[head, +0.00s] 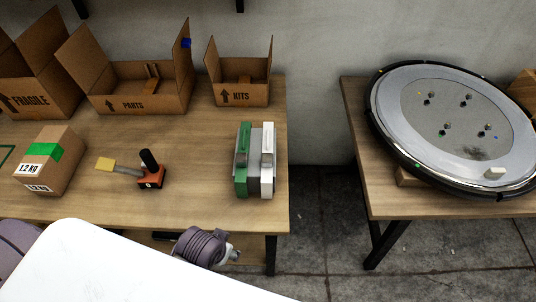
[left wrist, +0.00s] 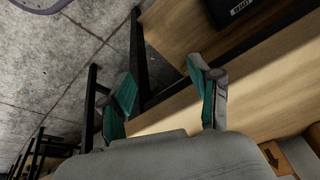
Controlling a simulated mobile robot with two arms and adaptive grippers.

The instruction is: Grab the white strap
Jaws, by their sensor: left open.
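A white strap-like piece (head: 267,160) stands at the right end of the left table in the head view. It is beside a grey middle part (head: 254,175) and a green piece (head: 242,160); I cannot tell whether they are joined. My left gripper (left wrist: 161,72) shows in the left wrist view with its two teal-padded fingers wide apart and nothing between them. Table edge and floor lie beyond the fingers. The white piece cannot be made out in the left wrist view. My right gripper is in neither view.
The left table (head: 205,205) holds open cardboard boxes, including the KITS box (head: 240,94), a closed box (head: 50,160) and a joystick-like item (head: 150,176). The right table (head: 400,205) bears a big round grey disc (head: 430,120). A floor gap (head: 325,210) separates the tables.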

